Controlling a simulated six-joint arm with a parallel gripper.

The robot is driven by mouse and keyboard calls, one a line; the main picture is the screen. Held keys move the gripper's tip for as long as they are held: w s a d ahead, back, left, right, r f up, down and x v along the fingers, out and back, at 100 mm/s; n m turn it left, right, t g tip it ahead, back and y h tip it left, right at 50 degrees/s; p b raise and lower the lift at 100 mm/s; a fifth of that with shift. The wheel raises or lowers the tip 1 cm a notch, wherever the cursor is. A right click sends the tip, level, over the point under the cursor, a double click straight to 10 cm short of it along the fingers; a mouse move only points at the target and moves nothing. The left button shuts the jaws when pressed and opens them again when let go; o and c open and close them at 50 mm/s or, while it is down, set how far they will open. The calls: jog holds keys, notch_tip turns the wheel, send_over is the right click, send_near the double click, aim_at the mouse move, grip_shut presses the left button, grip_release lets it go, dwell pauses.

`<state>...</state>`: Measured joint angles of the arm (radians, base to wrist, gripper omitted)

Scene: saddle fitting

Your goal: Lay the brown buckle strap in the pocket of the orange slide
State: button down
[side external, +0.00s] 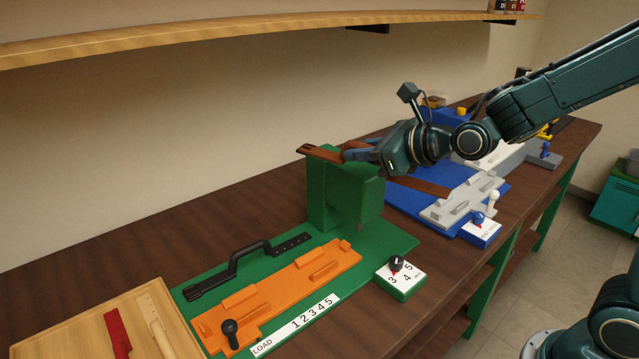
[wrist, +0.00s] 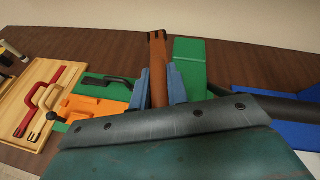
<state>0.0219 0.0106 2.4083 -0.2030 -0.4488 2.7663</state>
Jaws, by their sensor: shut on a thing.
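My gripper (side external: 358,153) is shut on the brown buckle strap (side external: 318,151) and holds it up beside the top of the green post. The rest of the strap is hidden behind the gripper body there. The orange slide (side external: 285,287) lies on the green base, to the left of and below my gripper. It shows raised ribs and a black knob, with no strap on it. It also shows in the wrist view (wrist: 92,108).
The green post (side external: 335,195) rises at the slide's right end. A black handle strap (side external: 240,265) lies behind the slide. A dial box (side external: 400,278) sits in front. A wooden tray (side external: 85,318) holds straps. A blue station (side external: 430,185) stands right; a shelf (side external: 250,28) hangs above.

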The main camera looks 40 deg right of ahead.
jog(key=s+a+f+n+g+y, duration=0.2)
jog(key=a+f+n+y, duration=0.15)
jog(key=a, duration=0.25)
jog(key=s+a+f+n+g+y, duration=0.2)
jog(key=s+a+n+y, duration=0.15)
jog(key=a, duration=0.25)
jog(key=s+a+r+n+g+y, duration=0.1)
jog(key=s+a+n+g+y, duration=0.3)
jog(key=s+a+n+g, duration=0.4)
jog(key=shift+r+g, duration=0.3)
jog(key=shift+w+f, duration=0.1)
notch_tip(320, 180, down, 15)
jog(key=shift+f, duration=0.1)
dwell(0.4)
jog(key=shift+f, duration=2.1)
